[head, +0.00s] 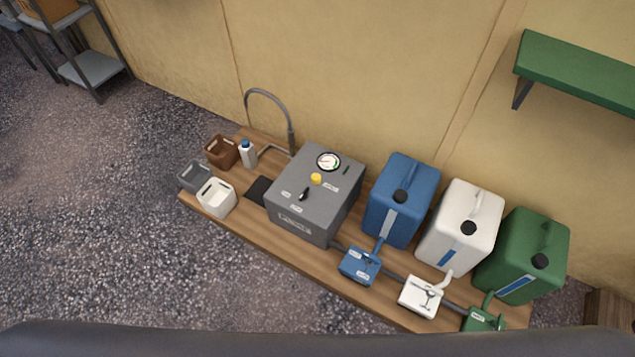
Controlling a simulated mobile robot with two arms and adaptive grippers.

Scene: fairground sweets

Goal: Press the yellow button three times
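The yellow button (316,179) is a small round knob on the sloped top of a grey machine box (308,225). It sits just below a round white gauge (328,161) and above a black lever (304,194). Nothing covers the button, and nothing touches it. Small white labels lie around it, too small to read. Neither of my grippers shows in the head view.
The box stands on a wooden counter (253,227) along a beige wall. Blue (402,190), white (462,215) and green (524,240) canisters stand to its right. Small bins (215,198), a bottle (248,154) and a curved tap (290,135) are left. A green shelf (580,70) overhangs at right.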

